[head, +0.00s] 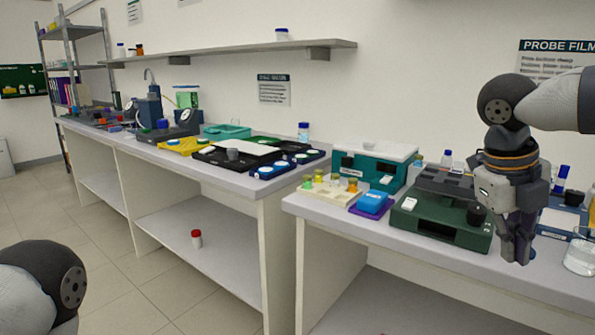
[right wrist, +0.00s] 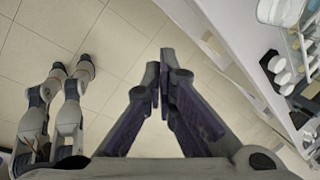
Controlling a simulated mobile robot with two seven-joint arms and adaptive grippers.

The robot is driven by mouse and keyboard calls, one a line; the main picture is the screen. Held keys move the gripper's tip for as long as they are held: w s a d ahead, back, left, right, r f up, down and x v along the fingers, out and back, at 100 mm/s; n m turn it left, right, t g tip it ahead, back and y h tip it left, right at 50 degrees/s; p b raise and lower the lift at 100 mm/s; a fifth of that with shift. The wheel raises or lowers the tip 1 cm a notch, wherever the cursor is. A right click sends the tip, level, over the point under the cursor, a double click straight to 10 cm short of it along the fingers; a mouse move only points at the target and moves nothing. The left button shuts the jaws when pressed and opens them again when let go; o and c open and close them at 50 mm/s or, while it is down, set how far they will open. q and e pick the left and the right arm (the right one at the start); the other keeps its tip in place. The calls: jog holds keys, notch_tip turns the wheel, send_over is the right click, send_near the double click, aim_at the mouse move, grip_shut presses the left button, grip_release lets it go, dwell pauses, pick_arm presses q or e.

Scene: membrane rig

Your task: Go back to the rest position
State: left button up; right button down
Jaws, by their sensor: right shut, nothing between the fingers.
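My right gripper (head: 516,250) points down at the front edge of the right bench, in front of the dark green device (head: 440,222). It is shut and empty. In the right wrist view its two fingers (right wrist: 162,88) meet at the tips above the tiled floor, beside the bench edge. My left arm shows only as a rounded joint at the lower left of the head view; its gripper is out of the picture.
The right bench (head: 325,215) holds a teal box (head: 372,164), a blue block (head: 371,201), a cream rack (head: 328,190) and a glass beaker (head: 580,256). A longer bench (head: 262,190) with trays stands left. A red-and-white bottle (head: 196,238) stands on its lower shelf. The floor (head: 130,290) is clear.

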jog(key=w+d+f+n+t+h, duration=0.1)
jog(key=w+d+f+n+h, duration=0.1)
jog(key=f+n, duration=0.4)
jog(key=w+d+f+n+t+h, duration=0.1)
jog(key=w+f+n+t+h, duration=0.15)
jog(key=f, duration=0.65)
jog(key=s+a+f+n+t+y, duration=0.1)
jog(key=s+a+f+n, duration=0.15)
jog(key=f+n, duration=0.35)
jog(key=s+a+f+n+t+y, duration=0.1)
jog(key=s+a+f+n, duration=0.15)
jog(key=f+n, duration=0.35)
jog(key=s+a+f+n+g+y, duration=0.2)
jog(key=s+a+f+n+y, duration=0.3)
jog(key=s+f+n, duration=0.4)
jog(key=s+a+n+g, duration=0.2)
jog(key=s+n, duration=0.1)
jog(key=s, duration=0.7)
jog(key=s+a+f+n+g+y, duration=0.1)
jog(key=s+a+n+g, duration=0.1)
jog(key=s, duration=0.8)
jog(key=shift+s+f+n+g, duration=0.2)
jog(key=shift+s+n+g, duration=0.05)
jog(key=shift+n+g, duration=0.25)
jog(key=shift+a, duration=0.1)
